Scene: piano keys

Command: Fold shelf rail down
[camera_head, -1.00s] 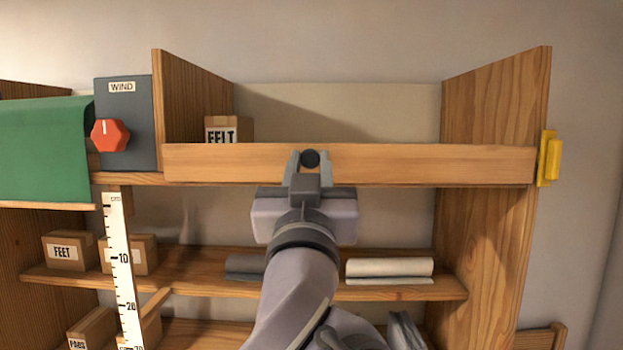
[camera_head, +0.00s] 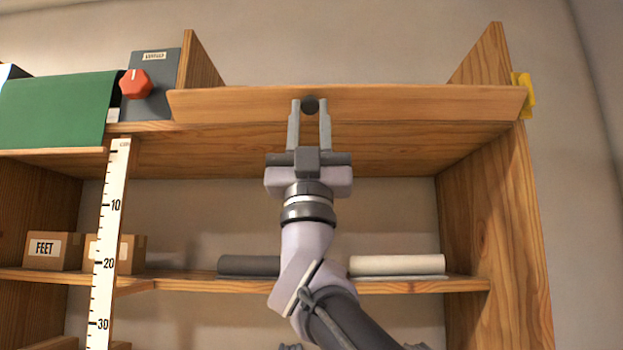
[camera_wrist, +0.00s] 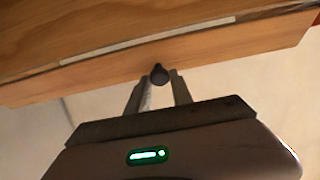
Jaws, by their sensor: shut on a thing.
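The shelf rail (camera_head: 420,103) is a long light-wood board along the front of the top shelf. It tilts outward at its top edge. A round dark knob (camera_head: 310,105) sits at its middle. My gripper (camera_head: 310,108) is shut on the knob, with one finger on each side. In the wrist view the knob (camera_wrist: 159,75) sits between the fingertips, with the rail (camera_wrist: 225,62) running across behind it. A yellow latch (camera_head: 524,95) is on the outer side of the right upright, by the rail's right end.
The top shelf board (camera_head: 390,145) shows from below. A grey roll (camera_head: 249,265) and a cream roll (camera_head: 396,265) lie on the lower shelf. A white ruler (camera_head: 109,240) hangs at left. A red knob (camera_head: 135,84) and green cloth (camera_head: 55,110) are at upper left.

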